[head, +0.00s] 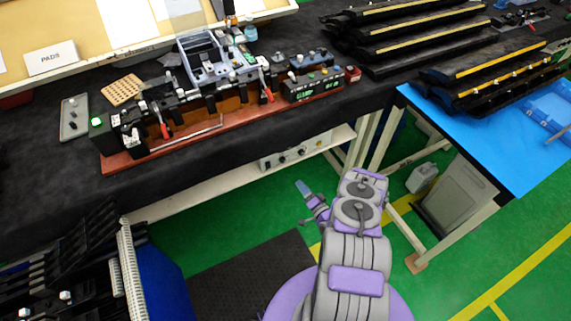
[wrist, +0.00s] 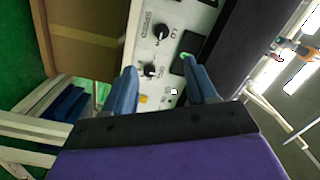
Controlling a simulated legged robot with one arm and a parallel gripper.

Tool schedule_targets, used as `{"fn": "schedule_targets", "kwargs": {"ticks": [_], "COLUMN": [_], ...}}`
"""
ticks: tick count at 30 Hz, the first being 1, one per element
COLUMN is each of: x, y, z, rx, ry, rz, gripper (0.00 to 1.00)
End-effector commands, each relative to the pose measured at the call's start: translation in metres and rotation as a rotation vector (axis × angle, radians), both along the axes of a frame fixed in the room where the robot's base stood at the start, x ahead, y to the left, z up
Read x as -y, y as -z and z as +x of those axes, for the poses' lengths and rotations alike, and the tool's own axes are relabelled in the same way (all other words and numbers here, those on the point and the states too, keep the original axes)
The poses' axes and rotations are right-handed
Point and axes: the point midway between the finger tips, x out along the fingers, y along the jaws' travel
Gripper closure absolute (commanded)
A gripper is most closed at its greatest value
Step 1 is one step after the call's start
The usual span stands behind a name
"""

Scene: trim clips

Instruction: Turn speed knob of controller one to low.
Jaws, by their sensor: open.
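A pale controller panel (head: 290,157) sits on the shelf under the black bench in the head view, with several small dark knobs. The wrist view shows a pale control panel (wrist: 170,20) close up and tilted. It carries a black knob (wrist: 160,33), a second black knob (wrist: 150,71), and a dark switch lit green (wrist: 187,56). Its labels are too small to read, so I cannot tell which controller or knob setting this is. My gripper (head: 304,205) is open and empty, in front of the shelf. In the wrist view my gripper (wrist: 159,68) has its blue fingers apart, with the second knob between them in the picture.
The black bench (head: 50,185) stands above the shelf (head: 185,195) and carries a clip fixture (head: 205,95). A blue-topped table (head: 470,135) stands on the right. A rack of black trims (head: 65,265) is at lower left.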

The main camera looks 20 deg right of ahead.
Motion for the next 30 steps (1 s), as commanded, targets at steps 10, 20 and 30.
{"fn": "schedule_targets", "kwargs": {"ticks": [10, 20, 30], "x": [-0.011, -0.013, -0.015], "y": [0.002, 0.001, -0.001], "z": [0.071, 0.126, 0.142], "rx": [0.000, 0.000, 0.000], "ry": [-0.005, -0.003, -0.002], "rz": [-0.006, -0.002, -0.003], "gripper": [0.43, 0.43, 0.43]}}
